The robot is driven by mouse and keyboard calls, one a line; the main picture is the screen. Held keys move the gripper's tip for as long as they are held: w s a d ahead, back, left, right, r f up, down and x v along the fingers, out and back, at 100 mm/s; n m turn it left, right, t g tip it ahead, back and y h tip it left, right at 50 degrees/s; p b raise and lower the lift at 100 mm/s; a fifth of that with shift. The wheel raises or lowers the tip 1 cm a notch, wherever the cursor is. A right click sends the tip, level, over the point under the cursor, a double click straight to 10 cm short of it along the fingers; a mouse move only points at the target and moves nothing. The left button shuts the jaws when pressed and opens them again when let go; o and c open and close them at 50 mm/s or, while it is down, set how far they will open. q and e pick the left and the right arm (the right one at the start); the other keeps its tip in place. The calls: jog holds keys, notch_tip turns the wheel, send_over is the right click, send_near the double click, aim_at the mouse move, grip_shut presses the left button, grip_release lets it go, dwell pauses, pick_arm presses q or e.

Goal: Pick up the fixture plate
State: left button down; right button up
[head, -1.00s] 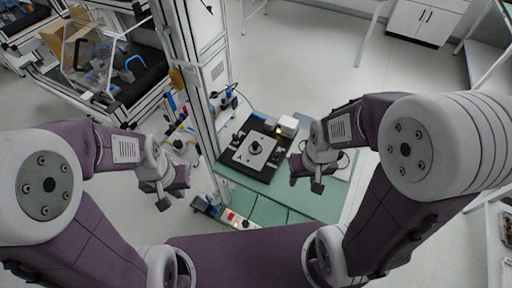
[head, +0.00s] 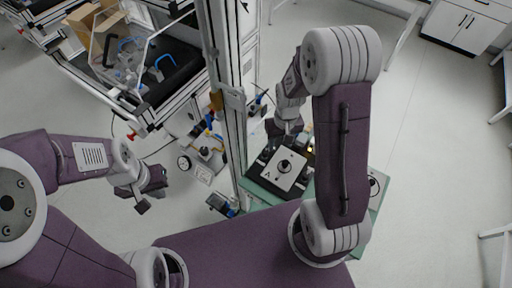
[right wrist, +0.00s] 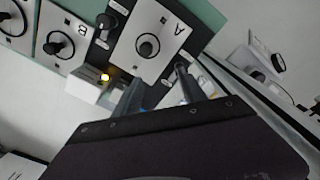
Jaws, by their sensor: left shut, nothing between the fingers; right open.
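My right gripper (head: 284,131) hangs over the far side of the base, apart from the plate as far as I can tell. In the right wrist view its two open fingers (right wrist: 160,84) point toward the plate, with nothing between them. My left gripper (head: 143,205) is shut and empty, off to the left of the bench.
A second white plate marked B (right wrist: 65,47) lies beside the black base, with another white plate at the left edge. A small amber light (right wrist: 104,77) glows on a white box. A metal upright (head: 225,90) stands left of the bench.

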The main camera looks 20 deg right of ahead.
send_over(286, 162)
jog(key=shift+s+d+f, duration=0.1)
jog(key=shift+s+f, duration=0.15)
jog(key=shift+s, duration=0.1)
jog(key=f, duration=0.2)
jog(key=a+f, duration=0.1)
jog(key=shift+w+f, duration=0.2)
jog(key=shift+w, duration=0.05)
jog(key=shift+w+f+g, duration=0.2)
jog(key=shift+w+g, duration=0.1)
jog(key=shift+w, duration=0.05)
jog(key=shift+d+f+p, duration=0.15)
jog(key=shift+f+p, duration=0.1)
jog(key=shift+p, duration=0.1)
jog(key=f, duration=0.2)
jog(key=s+f, duration=0.1)
jog(key=f, duration=0.1)
jog(key=shift+d, duration=0.25)
jog(key=shift+w+f, duration=0.1)
jog(key=shift+f, duration=0.1)
jog(key=shift+w+a, duration=0.1)
jog(key=shift+w, duration=0.1)
jog(key=shift+s, duration=0.15)
grip_shut()
pick_arm(q)
jog(key=s+r, duration=0.1)
jog(key=s+d+r, duration=0.1)
jog(key=shift+s+r, duration=0.2)
jog(key=shift+r, duration=0.2)
jog(key=shift+w, duration=0.1)
